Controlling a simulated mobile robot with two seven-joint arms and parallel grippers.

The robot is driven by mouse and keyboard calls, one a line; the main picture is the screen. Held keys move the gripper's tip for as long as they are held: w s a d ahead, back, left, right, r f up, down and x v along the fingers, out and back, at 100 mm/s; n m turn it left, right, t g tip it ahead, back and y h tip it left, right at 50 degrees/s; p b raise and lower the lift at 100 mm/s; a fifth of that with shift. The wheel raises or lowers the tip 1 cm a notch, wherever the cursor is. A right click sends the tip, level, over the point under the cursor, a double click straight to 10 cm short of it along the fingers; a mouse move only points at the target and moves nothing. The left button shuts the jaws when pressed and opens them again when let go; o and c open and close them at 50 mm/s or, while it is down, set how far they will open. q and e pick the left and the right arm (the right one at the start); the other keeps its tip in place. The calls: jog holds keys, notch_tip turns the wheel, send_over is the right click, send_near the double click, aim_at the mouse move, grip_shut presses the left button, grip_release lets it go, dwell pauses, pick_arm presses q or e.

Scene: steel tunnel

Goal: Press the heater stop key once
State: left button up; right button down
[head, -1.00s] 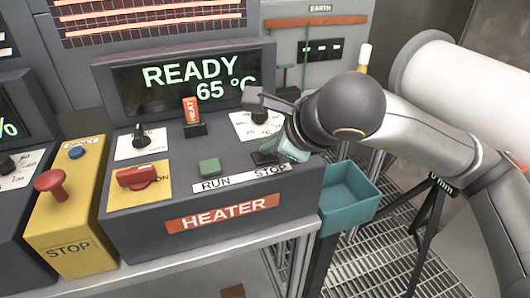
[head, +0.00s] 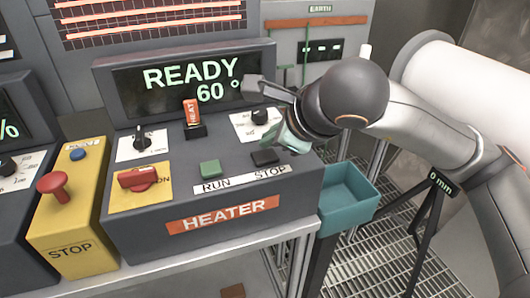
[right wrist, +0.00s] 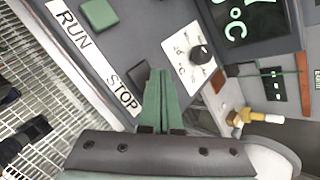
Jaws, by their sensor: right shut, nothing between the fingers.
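The heater panel (head: 200,190) has a black stop key (head: 265,157) above the word STOP, left of my right gripper (head: 290,143). My left gripper is out of view.
A green run key (head: 210,168) is left of the stop key. A dial (head: 259,117) sits just behind it. A red rotary switch (head: 138,178) and a yellow stop box (head: 75,210) with a red button stand left. A teal bin (head: 347,193) hangs at right.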

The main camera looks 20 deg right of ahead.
aim_at(270, 158)
jog(key=shift+r+p, duration=1.15)
jog(key=shift+r, duration=1.25)
jog(key=shift+f, duration=0.1)
